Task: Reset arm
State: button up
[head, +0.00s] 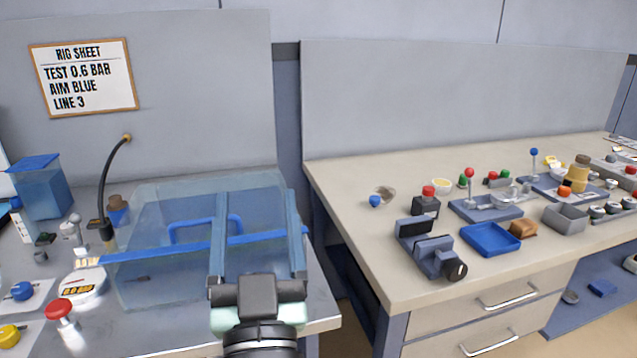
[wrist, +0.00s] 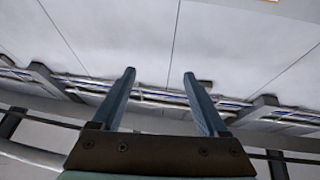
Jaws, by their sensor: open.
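My gripper (head: 258,235) is raised in front of the left bench in the head view, with its two long blue-grey fingers apart and nothing between them. In the wrist view my gripper (wrist: 160,100) also shows open and empty, pointing at the upper wall and some rails. Behind the fingers in the head view is a clear box (head: 150,205) with a blue handle (head: 185,222) and a blue strip along its front. The fingers hide part of this box. I cannot tell how far they are from it.
A red mushroom button (head: 59,309), a hose (head: 107,180) and a blue tank (head: 42,190) stand at the left. A gap separates the benches.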

jog(key=s+d+r+t+h, duration=0.1)
jog(key=s+d+r, duration=0.1)
jog(key=s+r, duration=0.35)
jog(key=s+d+r+m+t+h, duration=0.1)
jog(key=s+d+r+t, duration=0.1)
jog(key=r, duration=0.7)
jog(key=s+d+r+t+h, duration=0.1)
jog(key=s+d+r, duration=0.2)
jog(key=r, duration=0.5)
notch_tip(320, 180, up, 13)
jog(key=p, duration=1.4)
jog(key=shift+a+r, duration=0.2)
